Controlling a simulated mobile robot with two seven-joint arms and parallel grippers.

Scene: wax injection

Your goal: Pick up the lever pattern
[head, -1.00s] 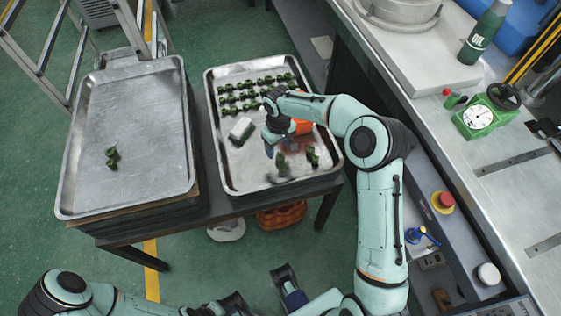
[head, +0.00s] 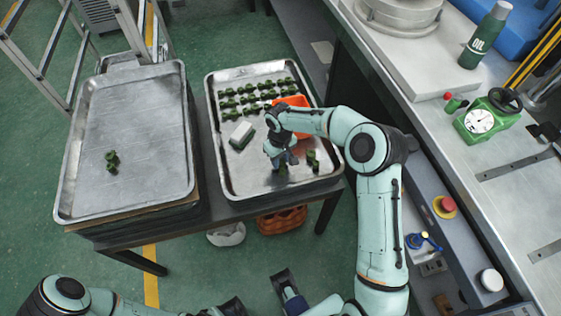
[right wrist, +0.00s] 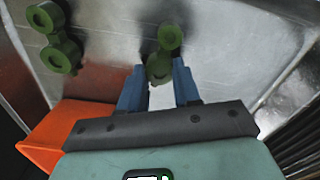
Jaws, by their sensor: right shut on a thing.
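Two green lever patterns stand at the near end of the right tray (head: 240,188). My right gripper (head: 281,166) points down onto the left one (head: 283,171), which it partly hides. In the right wrist view its two blue fingers (right wrist: 159,88) are on either side of this green pattern (right wrist: 160,66), shut on it. The other pattern (head: 313,161) stands to the right in the head view; it also shows at the upper left in the right wrist view (right wrist: 56,45). My left arm shows at the bottom edge of the head view, partly cut off; its finger state is unclear.
Several green patterns (head: 252,93) stand in rows at the tray's far end. A white-topped block (head: 241,134) and an orange container (head: 300,102) are in the tray too. The left tray (head: 120,180) holds one green piece (head: 112,161) and is otherwise clear. A workbench (head: 480,140) is at right.

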